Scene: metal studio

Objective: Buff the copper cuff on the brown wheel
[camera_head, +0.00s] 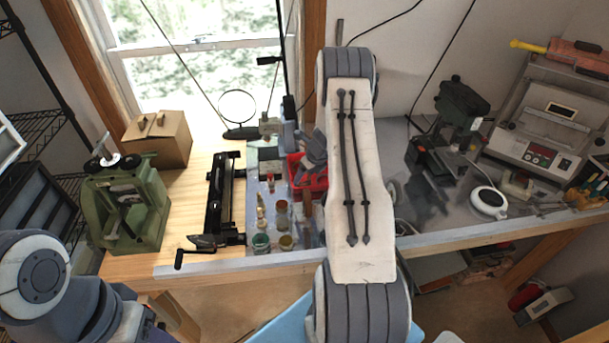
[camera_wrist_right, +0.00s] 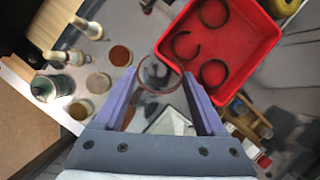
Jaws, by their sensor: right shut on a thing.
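My right gripper (camera_wrist_right: 161,78) is shut on a thin dark ring, which looks like a copper cuff (camera_wrist_right: 160,90), held between its two purple fingers in the wrist view. In the head view my right arm covers most of this gripper (camera_head: 311,150), near a red tray (camera_head: 320,184). The red tray (camera_wrist_right: 259,62) lies just beyond the fingers at upper right in the wrist view, with several dark ring-like cuffs (camera_wrist_right: 213,73) in it. I cannot make out a brown wheel in either view. My left gripper is out of view; only part of the left arm shows at lower left.
Small jars (camera_head: 261,242) and bottles stand left of the tray. A black rail tool (camera_head: 226,195), a green machine (camera_head: 125,205) and a cardboard box (camera_head: 158,138) are further left. A drill-like machine (camera_head: 460,105) and a white control unit (camera_head: 540,135) stand right.

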